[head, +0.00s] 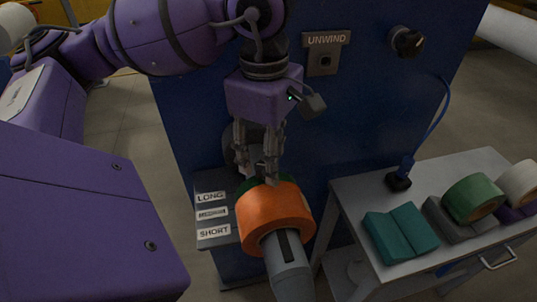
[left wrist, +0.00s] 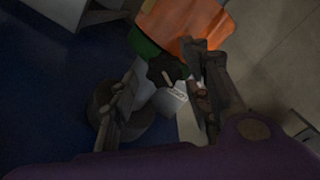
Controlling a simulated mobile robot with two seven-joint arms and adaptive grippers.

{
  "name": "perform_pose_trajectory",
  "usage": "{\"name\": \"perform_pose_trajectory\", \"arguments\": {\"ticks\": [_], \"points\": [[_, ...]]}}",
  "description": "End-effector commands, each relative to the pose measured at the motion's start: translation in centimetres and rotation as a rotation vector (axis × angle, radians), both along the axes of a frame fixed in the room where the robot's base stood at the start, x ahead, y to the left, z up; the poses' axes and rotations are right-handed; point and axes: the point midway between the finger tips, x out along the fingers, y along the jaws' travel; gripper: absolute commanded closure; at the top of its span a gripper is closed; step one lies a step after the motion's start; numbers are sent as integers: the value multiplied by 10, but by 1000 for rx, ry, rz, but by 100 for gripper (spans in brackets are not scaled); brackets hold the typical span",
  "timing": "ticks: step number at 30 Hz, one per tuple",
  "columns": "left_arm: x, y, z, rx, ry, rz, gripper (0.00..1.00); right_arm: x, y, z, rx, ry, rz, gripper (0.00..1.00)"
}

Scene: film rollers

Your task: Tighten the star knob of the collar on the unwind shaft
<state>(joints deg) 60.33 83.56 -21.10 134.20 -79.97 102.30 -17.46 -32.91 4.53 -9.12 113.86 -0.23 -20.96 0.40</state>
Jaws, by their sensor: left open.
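The unwind shaft (head: 290,270) is a grey bar pointing toward me at lower middle. An orange roll (head: 277,215) sits on it, with a green rim (head: 246,186) behind; the orange roll also shows in the left wrist view (left wrist: 185,25). My left gripper (head: 257,172) points down just behind the roll, its fingers apart. In the left wrist view a dark, lobed shape, probably the star knob (left wrist: 164,68), lies between and beyond the open fingers (left wrist: 165,95). I cannot tell whether a finger touches it. The collar is mostly hidden in the head view. My right gripper is not in view.
A blue panel (head: 345,120) with an UNWIND sign (head: 326,39) and a black knob (head: 406,41) stands behind. LONG, MEDIUM and SHORT labels (head: 212,214) are left of the roll. A grey cart (head: 350,190) at right holds teal blocks (head: 401,234) and a green roll (head: 473,198).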

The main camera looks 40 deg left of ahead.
Motion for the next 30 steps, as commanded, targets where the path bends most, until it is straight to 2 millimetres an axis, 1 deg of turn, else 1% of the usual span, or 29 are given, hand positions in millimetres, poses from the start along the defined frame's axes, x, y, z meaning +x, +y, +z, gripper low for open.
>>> {"name": "perform_pose_trajectory", "arguments": {"ticks": [9,12,15,18,21,30], "points": [[0,1,67,-2,-8,-1,56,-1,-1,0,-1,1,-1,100],[0,1,85,-2,-7,0,56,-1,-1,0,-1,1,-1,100],[-1,1,99,-1,-6,0,56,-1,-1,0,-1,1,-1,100],[-1,1,107,-2,-4,0,56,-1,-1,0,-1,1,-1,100],[-2,2,111,-1,-4,0,56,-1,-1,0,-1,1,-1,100],[-2,2,111,-1,-3,0,56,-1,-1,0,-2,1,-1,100]]}}
